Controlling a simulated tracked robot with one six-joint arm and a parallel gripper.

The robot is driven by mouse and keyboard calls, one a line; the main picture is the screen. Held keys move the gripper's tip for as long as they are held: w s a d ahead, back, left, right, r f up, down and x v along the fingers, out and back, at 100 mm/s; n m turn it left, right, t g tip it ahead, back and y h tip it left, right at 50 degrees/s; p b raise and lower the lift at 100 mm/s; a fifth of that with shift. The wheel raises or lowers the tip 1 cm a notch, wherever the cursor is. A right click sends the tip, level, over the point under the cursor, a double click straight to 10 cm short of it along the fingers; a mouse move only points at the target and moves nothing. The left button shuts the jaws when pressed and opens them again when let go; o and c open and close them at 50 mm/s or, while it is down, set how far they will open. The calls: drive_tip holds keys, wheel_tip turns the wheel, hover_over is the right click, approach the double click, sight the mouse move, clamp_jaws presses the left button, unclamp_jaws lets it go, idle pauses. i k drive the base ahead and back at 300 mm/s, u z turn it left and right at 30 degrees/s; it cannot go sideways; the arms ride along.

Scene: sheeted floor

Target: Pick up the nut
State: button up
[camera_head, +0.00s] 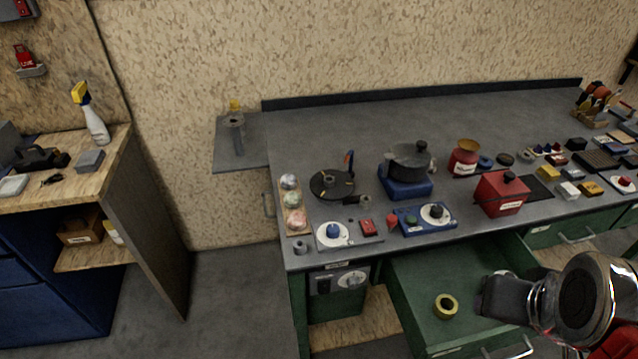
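A yellow ring-shaped piece with a dark hole (446,306) lies in the open green drawer (418,287). A small grey nut-like piece (300,247) stands at the front left corner of the grey bench. I cannot tell for sure which of them is the nut. My gripper (486,298) is at the lower right, over the drawer and to the right of the yellow piece, apart from it. Its fingers are dark and too small to show whether they are open or shut.
The drawer's front edge and handle (505,348) lie nearest me. The bench (345,110) above holds a pot on a blue base (407,170), a red box (501,193), a black disc (331,184) and several small parts. A wooden shelf unit (150,215) stands left, with open floor between.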

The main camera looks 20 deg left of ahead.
sight(329, 181)
drive_tip(key=u, duration=0.25)
drive_tip(key=k, duration=0.8)
drive_tip(key=u, duration=1.35)
drive_tip(key=i, duration=1)
drive_tip(key=z, duration=0.05)
